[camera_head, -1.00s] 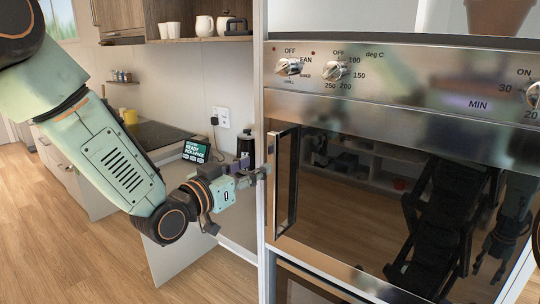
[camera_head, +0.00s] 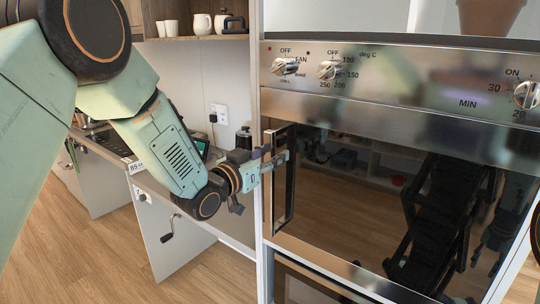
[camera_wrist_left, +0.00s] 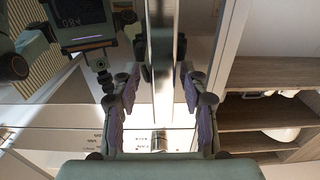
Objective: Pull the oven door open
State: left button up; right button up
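The oven door (camera_head: 370,215) has dark, mirror-like glass in a steel frame and looks closed. Its vertical bar handle (camera_head: 284,190) is on the door's left side. My left gripper (camera_head: 281,158) is at the upper part of the handle. In the left wrist view, the handle bar (camera_wrist_left: 161,60) runs between the two spread fingers of my left gripper (camera_wrist_left: 158,85), with gaps visible on both sides. The fingers look open; whether either one touches the bar is unclear. My right gripper is not in view, apart from dim reflections in the glass.
A steel control panel with knobs (camera_head: 328,70) is above the door. To the left are a counter with a hand crank (camera_head: 171,228), a dark jar (camera_head: 243,139) and a wall socket (camera_head: 219,113). A shelf with white cups (camera_head: 202,23) is above. Wooden floor is free below.

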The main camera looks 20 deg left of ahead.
pick_arm(q)
jog(key=shift+w+a+f, duration=0.15)
jog(key=shift+w, duration=0.05)
jog(key=c, duration=0.4)
jog(key=shift+s, duration=0.15)
grip_shut()
